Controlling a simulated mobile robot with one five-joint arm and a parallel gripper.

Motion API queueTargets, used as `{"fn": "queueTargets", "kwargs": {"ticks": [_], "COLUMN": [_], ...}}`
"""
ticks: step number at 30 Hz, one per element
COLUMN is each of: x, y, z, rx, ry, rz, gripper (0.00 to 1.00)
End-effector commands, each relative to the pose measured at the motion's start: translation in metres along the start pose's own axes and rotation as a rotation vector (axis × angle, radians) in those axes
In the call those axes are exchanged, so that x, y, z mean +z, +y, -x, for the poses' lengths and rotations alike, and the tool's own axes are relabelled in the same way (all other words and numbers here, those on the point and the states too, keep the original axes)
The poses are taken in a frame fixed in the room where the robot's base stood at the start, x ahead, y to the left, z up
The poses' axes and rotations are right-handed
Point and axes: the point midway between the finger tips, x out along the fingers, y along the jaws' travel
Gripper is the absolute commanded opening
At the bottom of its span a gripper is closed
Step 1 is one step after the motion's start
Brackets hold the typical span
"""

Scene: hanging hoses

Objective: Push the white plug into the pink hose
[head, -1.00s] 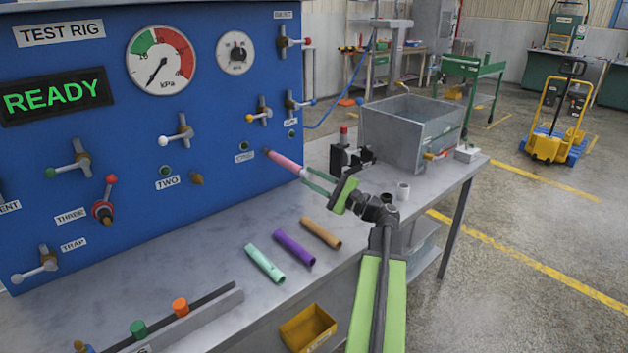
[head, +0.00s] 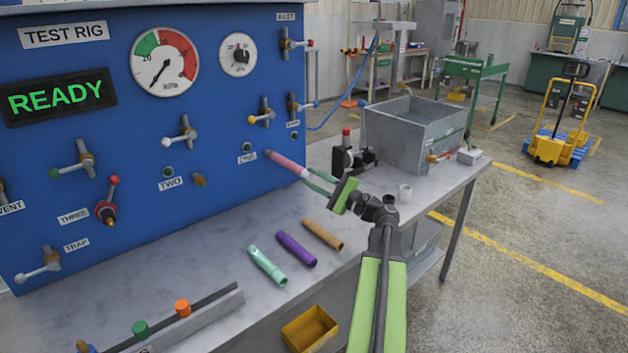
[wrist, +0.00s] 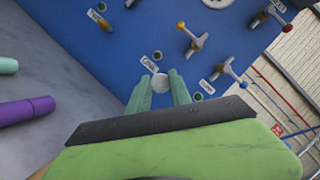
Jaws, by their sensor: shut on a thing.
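The pink hose (head: 286,162) sticks out from the blue panel and slopes down to the right in the head view. My gripper (head: 309,177) is at its free end, with its green fingers pointing to the panel. The white plug (head: 305,173) is small there, at the hose's end. In the wrist view the round white plug (wrist: 160,84) sits between the two fingertips (wrist: 161,88), which are shut on it. The pink hose does not show in the wrist view. How deep the plug sits in the hose I cannot tell.
The blue test panel (head: 215,110) carries several valves and a gauge. Teal (head: 267,265), purple (head: 297,249) and brown (head: 323,233) tubes lie on the bench below my gripper. A black-and-red device (head: 347,155) and a grey metal bin (head: 410,135) stand behind it.

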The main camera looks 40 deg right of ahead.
Motion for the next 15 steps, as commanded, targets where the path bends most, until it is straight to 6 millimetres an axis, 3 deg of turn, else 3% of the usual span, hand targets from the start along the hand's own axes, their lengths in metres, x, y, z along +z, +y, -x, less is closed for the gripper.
{"fn": "queueTargets", "kwargs": {"ticks": [3, 4, 9, 15], "x": [-0.0005, -0.0006, -0.0005, -0.0003], "y": [0.0002, 0.0002, 0.0002, 0.0001], "z": [-0.0012, -0.0013, -0.0010, -0.0007], "rx": [0.000, 0.000, 0.000, 0.000], "ry": [0.001, 0.001, 0.001, 0.001], "rz": [0.000, 0.000, 0.000, 0.000], "gripper": [0.00, 0.28, 0.50, 0.50]}}
